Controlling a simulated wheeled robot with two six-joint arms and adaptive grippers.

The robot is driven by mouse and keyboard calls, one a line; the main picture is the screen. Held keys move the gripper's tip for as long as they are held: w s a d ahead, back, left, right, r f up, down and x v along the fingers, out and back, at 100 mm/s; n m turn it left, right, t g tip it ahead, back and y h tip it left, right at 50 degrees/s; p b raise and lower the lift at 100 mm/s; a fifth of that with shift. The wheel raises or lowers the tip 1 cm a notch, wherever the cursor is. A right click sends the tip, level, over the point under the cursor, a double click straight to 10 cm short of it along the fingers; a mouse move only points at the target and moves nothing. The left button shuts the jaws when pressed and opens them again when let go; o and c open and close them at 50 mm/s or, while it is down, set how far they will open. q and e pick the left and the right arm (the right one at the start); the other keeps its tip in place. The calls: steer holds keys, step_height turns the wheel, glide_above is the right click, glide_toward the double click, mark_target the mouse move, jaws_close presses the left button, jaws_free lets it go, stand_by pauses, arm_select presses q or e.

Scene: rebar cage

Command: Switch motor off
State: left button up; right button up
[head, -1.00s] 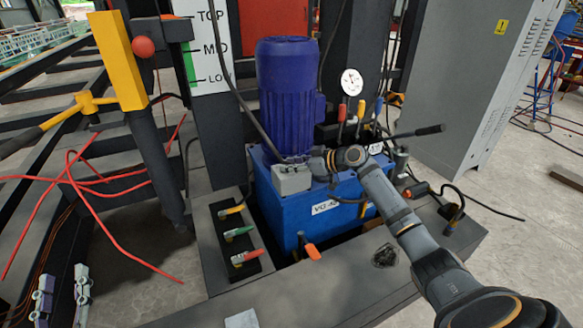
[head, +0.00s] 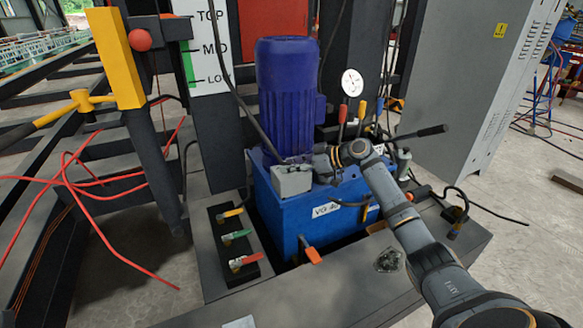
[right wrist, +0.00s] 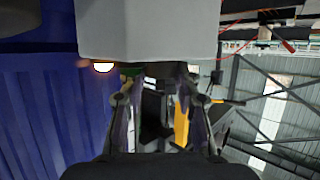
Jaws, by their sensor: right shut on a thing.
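The purple-blue motor (head: 287,95) stands upright on a blue hydraulic tank (head: 325,210). A light grey box (head: 292,180), which looks like the motor's switch box, sits at the motor's foot on the tank's front edge. My right gripper (head: 322,163) is at the right side of this box. In the right wrist view the box (right wrist: 148,28) fills the top and the motor (right wrist: 45,105) the left. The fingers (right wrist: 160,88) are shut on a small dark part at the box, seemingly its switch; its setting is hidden. My left gripper is not in view.
Levers with coloured handles (head: 240,236) stand left of the tank. A pressure gauge (head: 352,82) and more levers are behind my right gripper. A yellow post (head: 117,60) is at the left, a grey cabinet (head: 455,80) at the right. The front plinth (head: 330,295) is mostly clear.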

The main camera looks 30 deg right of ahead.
stand_by(0.3)
steer(key=o, duration=1.1)
steer(key=shift+o, duration=0.2)
steer(key=shift+d, duration=0.1)
steer(key=v, duration=1.2)
